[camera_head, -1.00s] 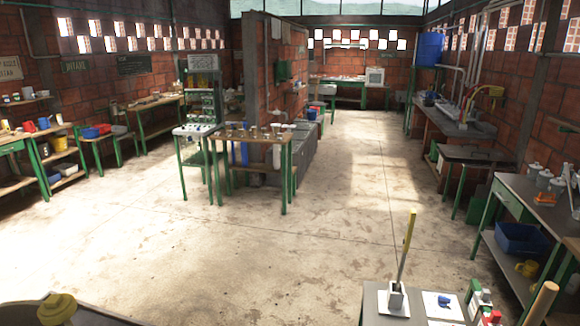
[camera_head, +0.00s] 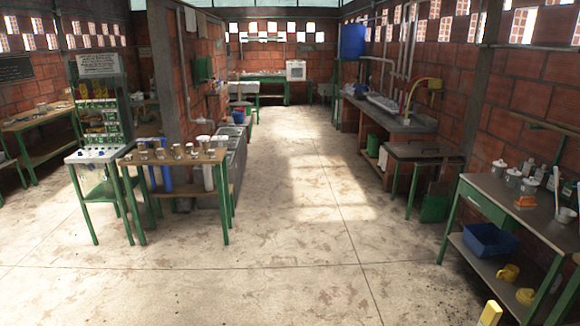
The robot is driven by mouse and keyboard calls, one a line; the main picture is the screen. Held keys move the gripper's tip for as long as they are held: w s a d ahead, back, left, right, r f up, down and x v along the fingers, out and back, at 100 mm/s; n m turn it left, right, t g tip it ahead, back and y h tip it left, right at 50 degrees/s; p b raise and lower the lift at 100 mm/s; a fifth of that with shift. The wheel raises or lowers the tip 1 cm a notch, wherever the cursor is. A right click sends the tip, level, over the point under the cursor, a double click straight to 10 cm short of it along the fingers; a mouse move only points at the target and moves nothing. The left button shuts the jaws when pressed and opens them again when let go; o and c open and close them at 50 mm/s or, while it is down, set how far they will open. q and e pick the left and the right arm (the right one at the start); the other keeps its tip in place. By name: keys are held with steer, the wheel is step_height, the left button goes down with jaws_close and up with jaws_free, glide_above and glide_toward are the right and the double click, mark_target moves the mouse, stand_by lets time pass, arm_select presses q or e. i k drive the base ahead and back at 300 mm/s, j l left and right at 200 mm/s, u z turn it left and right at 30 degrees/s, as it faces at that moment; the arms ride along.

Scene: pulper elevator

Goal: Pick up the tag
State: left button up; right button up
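I cannot make out a tag for certain in the head view. A tall display stand (camera_head: 100,108) at the left carries rows of small green and yellow pieces, too small to identify. A white-topped table (camera_head: 92,156) in front of it holds small blue and white items. Neither of my grippers is in view.
A wooden table (camera_head: 178,160) with several cups stands beside the white-topped table. At the right, a bench (camera_head: 510,208) holds lidded pots, with a blue bin (camera_head: 490,240) on its lower shelf. A yellow piece (camera_head: 491,313) shows at the bottom edge. The middle floor is clear.

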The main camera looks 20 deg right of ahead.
mark_target(539, 173)
steer(key=i+j+z, duration=0.1)
steer(key=i+z, duration=0.4)
steer(key=i, duration=1.1)
steer(key=i+z, duration=0.3)
steer(key=i, duration=0.3)
steer(key=i+j+z, duration=0.1)
steer(key=i+z, duration=0.15)
steer(key=i, duration=0.3)
steer(key=i+j+z, duration=0.3)
steer(key=i, duration=0.25)
steer(key=l, duration=0.1)
